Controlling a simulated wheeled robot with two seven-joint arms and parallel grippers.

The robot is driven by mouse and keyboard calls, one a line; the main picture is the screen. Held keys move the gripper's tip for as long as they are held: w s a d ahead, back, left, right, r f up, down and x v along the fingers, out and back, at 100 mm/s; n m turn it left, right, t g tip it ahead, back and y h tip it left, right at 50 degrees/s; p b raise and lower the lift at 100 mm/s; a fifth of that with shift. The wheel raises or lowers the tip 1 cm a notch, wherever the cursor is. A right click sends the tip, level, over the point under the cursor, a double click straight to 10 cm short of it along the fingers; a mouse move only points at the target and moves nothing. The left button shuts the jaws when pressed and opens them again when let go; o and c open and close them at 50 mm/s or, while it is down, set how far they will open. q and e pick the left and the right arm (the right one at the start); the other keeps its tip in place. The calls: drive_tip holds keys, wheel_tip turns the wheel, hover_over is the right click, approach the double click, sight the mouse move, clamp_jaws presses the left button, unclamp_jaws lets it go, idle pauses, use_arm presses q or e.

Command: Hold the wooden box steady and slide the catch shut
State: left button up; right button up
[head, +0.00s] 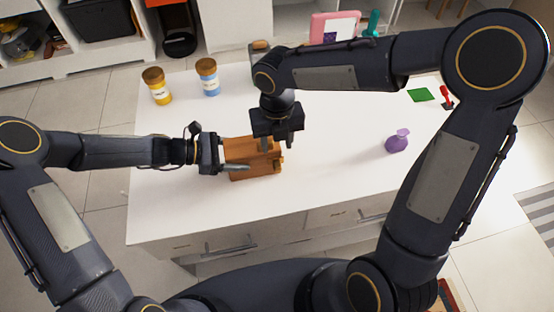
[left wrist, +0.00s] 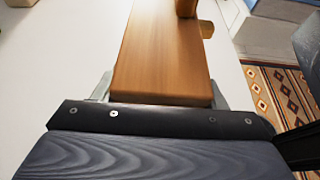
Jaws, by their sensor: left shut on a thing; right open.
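The wooden box (head: 240,153) stands on the white table, near its middle. My left gripper (head: 232,157) is shut on the box's left end. In the left wrist view the box (left wrist: 165,60) extends straight out from between the fingers. Small wooden parts (left wrist: 206,28) show at its far end; I cannot tell for sure which is the catch or its position. My right gripper (head: 277,142) is open, pointing down just over the box's right part, its fingers partly covering it. I cannot tell whether they touch it.
On the white table (head: 330,180) stand a yellow jar (head: 158,88) and a blue jar (head: 208,79) at the back left. A purple bottle (head: 397,142), a green square (head: 420,95) and a red-handled item (head: 446,97) are at the right. The table's front is clear.

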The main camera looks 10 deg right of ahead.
sight(277, 164)
wheel_tip(277, 164, down, 9)
drive_tip(key=shift+r, duration=0.2)
clamp_jaws()
idle(0.3)
